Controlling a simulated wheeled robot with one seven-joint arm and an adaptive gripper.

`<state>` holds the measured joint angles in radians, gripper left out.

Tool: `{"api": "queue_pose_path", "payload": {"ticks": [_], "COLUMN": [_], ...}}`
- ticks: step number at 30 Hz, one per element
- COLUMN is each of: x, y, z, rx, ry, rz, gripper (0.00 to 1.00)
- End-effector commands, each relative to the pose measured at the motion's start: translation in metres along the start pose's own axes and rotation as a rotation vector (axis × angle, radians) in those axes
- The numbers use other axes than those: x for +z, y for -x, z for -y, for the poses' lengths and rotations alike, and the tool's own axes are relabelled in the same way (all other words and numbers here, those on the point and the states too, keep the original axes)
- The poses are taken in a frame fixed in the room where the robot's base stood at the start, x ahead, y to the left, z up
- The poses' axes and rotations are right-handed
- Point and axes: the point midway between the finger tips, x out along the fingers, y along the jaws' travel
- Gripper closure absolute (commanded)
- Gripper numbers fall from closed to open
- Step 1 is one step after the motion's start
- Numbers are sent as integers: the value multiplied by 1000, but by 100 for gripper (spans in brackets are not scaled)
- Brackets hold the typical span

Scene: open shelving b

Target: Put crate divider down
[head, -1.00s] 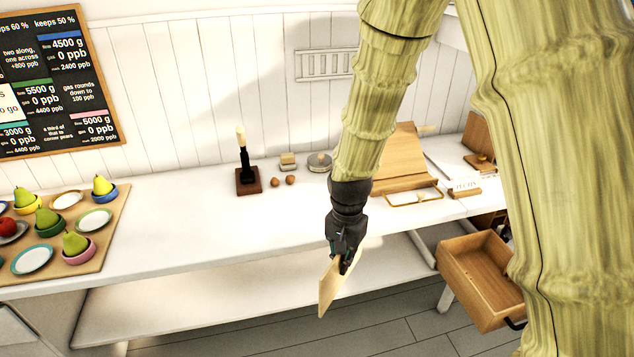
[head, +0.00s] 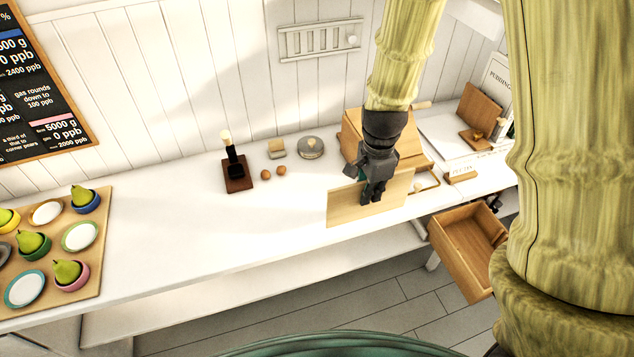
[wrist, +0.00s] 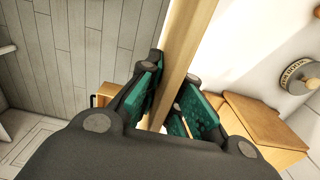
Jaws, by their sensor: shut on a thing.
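The crate divider is a flat pale wooden board (head: 350,209), held upright on its long edge at the front of the white counter (head: 200,225). My gripper (head: 372,198) is shut on its upper part. In the wrist view the divider (wrist: 188,50) runs as a thin strip between the green finger pads of my gripper (wrist: 168,95). I cannot tell whether its lower edge touches the counter.
A wooden slope-topped box (head: 352,135) stands just behind. An open wooden drawer (head: 465,250) juts out at the right. A stamp on a dark base (head: 237,180) and two brown nuts (head: 274,172) are left. A tray of pears (head: 100,255) is farther left; counter between is clear.

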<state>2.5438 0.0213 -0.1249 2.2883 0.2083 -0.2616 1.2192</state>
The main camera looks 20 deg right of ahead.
Motion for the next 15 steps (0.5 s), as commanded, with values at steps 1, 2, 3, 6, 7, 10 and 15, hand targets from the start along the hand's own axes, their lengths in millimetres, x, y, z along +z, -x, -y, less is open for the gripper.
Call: {"api": "queue_pose_path", "payload": {"ticks": [1, 2, 3, 6, 7, 10, 15], "x": [4, 7, 12, 22, 26, 36, 55], "y": [1, 0, 0, -2, -2, -4, -8], "z": [6, 11, 18, 35, 40, 57, 85], "rx": [1, 0, 0, 0, 0, 0, 1], "ry": [1, 2, 3, 3, 3, 3, 2], "rz": [-1, -2, -1, -1, -1, -1, -1], "gripper": [100, 100, 100, 100, 100, 100, 100]}}
